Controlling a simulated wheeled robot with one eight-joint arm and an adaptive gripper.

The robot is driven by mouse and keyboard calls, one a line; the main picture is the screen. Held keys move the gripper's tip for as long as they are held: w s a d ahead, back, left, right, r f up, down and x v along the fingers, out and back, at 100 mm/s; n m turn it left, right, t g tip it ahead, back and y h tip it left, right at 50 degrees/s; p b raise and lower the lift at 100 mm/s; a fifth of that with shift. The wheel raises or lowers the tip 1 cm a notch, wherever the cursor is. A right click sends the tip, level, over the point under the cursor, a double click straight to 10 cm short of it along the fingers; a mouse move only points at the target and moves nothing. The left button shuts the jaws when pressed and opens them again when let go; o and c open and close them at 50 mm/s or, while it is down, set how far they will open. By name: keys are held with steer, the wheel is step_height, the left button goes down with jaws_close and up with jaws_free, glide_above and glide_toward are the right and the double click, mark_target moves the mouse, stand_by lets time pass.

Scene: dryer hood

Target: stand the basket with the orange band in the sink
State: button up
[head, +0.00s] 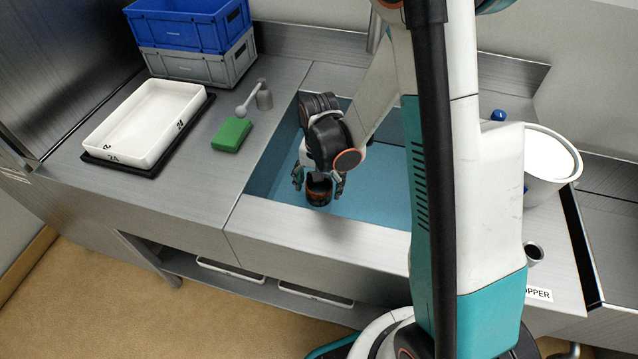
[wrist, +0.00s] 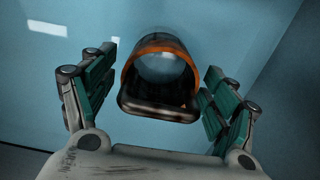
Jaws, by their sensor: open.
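The basket (head: 319,190), small and dark with an orange band, is inside the blue-lined sink (head: 385,205), near its front left part. In the wrist view the basket (wrist: 160,103) shows its round opening with the orange band around it. My gripper (head: 319,184) is over the sink with one finger on each side of the basket. In the wrist view the fingers of my gripper (wrist: 161,68) are spread, with gaps between them and the basket. The basket looks roughly upright; whether its base rests flat on the sink floor is hard to tell.
Left of the sink are a green block (head: 231,135), a grey handled tool (head: 262,97) and a white tray (head: 145,122) on a black mat. Blue (head: 190,25) and grey (head: 205,66) crates stand behind. A white bucket (head: 548,165) stands right. My arm hides part of the sink.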

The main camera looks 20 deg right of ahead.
steer(key=shift+r, duration=0.15)
step_height(320, 180, up, 12)
steer(key=p, duration=0.5)
steer(key=shift+r, duration=0.15)
steer(key=s+r+n+t, duration=0.7)
steer(key=s+r, duration=0.8)
steer(key=r, duration=0.3)
steer(key=shift+r, duration=0.1)
stand_by(0.5)
